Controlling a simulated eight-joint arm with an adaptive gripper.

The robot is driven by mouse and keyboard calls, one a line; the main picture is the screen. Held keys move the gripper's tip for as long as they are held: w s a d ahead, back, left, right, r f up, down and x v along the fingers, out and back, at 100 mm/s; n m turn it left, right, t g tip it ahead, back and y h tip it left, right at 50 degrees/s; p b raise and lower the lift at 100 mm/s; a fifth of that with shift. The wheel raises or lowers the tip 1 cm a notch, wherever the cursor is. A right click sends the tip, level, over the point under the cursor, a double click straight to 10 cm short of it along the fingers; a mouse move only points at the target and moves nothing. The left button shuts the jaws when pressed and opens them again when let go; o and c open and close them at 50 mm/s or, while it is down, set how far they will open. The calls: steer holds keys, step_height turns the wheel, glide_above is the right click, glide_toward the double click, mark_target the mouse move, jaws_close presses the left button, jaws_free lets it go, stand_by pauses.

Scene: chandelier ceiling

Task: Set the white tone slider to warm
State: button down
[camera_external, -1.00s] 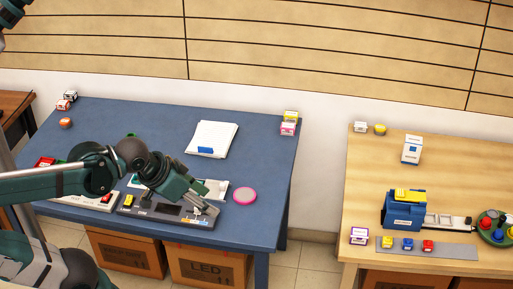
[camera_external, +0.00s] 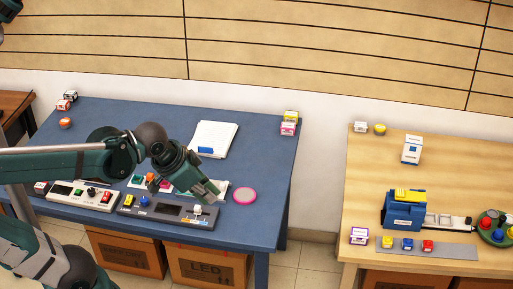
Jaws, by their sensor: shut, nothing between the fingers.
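The dark control panel (camera_external: 172,212) lies near the front edge of the blue table. It carries a yellow button (camera_external: 128,200), a blue knob (camera_external: 144,201), a dark display and, at its right end, a slider with a white handle (camera_external: 197,210). A small yellow-orange marking (camera_external: 190,219) shows just below and left of the handle; its lettering is too small to read. My gripper (camera_external: 213,194) is shut and empty, just above and behind the panel's right end. It appears apart from the handle. Part of the panel's back edge is hidden by it.
A light panel (camera_external: 84,197) with a red switch stands left of the dark one. Behind are coloured buttons (camera_external: 151,179), partly hidden by my arm. A pink disc (camera_external: 245,195) lies to the right, white papers (camera_external: 214,139) farther back.

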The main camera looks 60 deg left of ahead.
mark_target(198, 209)
steer(key=w+a+f+m+g+y+p, duration=0.1)
steer(key=w+a+f+m+g+p, duration=0.6)
steer(key=w+a+f, duration=0.2)
steer(key=w+f, duration=0.1)
steer(key=w, duration=0.1)
steer(key=shift+w+m+g+y+p, duration=0.3)
steer(key=shift+w+g+p, duration=0.05)
steer(key=shift+g+p, duration=0.05)
stand_by(1.4)
steer(key=shift+f, duration=0.1)
stand_by(0.4)
steer(key=b+x, duration=0.1)
steer(key=x, duration=0.8)
steer(key=shift+f+b, duration=0.25)
steer(key=shift+b, duration=0.05)
steer(key=shift+s+a+f, duration=0.15)
steer(key=shift+f, duration=0.1)
steer(key=shift+s+a+r, duration=0.1)
steer(key=shift+s+a, duration=1.2)
steer(key=shift+s, duration=0.05)
